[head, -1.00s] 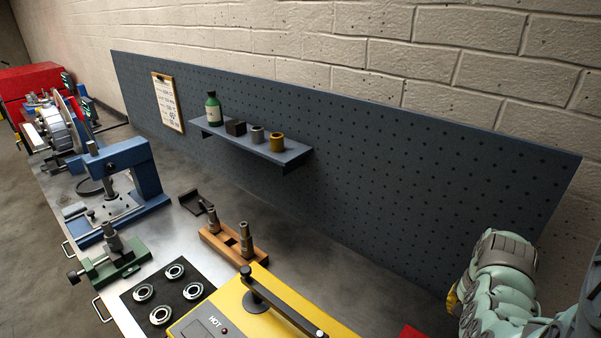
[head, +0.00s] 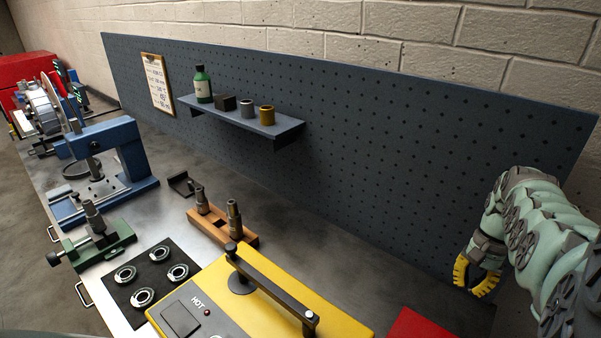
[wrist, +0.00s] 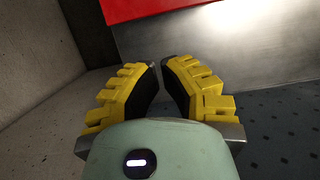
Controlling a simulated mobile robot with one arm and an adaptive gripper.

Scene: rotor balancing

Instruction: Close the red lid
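A flat red panel (head: 422,326), which looks like the red lid, is cut off by the bottom edge of the head view, right of the yellow hot unit. A red surface (wrist: 165,8) crosses the top of the wrist view, beyond my fingertips. My gripper (head: 474,284) hangs at the right of the head view, above and to the right of the red panel. In the wrist view its yellow fingers (wrist: 162,70) show a narrow gap between dark pads, with nothing held. The lid's hinge and whatever it covers are out of view.
The yellow unit (head: 338,325) with a black handle bar (head: 272,290) stands left of the red panel. A pegboard (head: 400,150) with a small shelf (head: 262,125) runs behind the bench. A wooden block (head: 240,240) and a blue press (head: 135,160) stand further left.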

